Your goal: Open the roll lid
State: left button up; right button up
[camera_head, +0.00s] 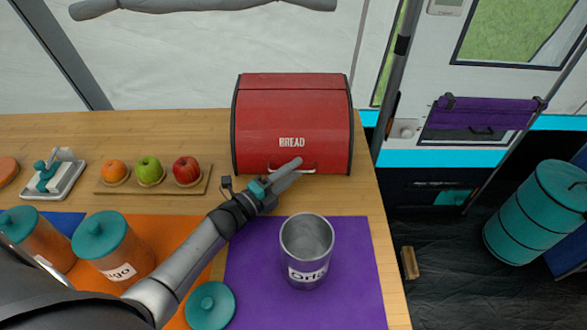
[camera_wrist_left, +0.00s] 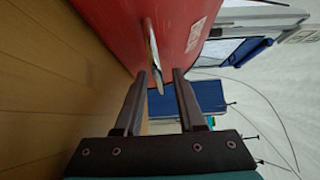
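The red bread bin (camera_head: 292,115), marked BREAD, stands at the back of the wooden counter with its roll lid down. Its light metal handle (camera_head: 275,167) sits low on the front, partly covered by my gripper. My left gripper (camera_head: 294,166) reaches in from the left, its fingertips at the handle. In the left wrist view the two fingers (camera_wrist_left: 156,77) are apart. The handle (camera_wrist_left: 152,45) shows edge-on between and just beyond the fingertips, against the red lid (camera_wrist_left: 112,25). I cannot tell whether a finger touches it. My right gripper is not in view.
An open metal canister (camera_head: 306,250) stands on a purple mat (camera_head: 355,270) right of my forearm. A teal lid (camera_head: 210,305) and orange jars (camera_head: 125,255) are nearer. A fruit board (camera_head: 128,188) lies left of the bin. The counter ends just right of it.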

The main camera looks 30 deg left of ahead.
pick_arm(q)
grip_shut()
dwell(1.2)
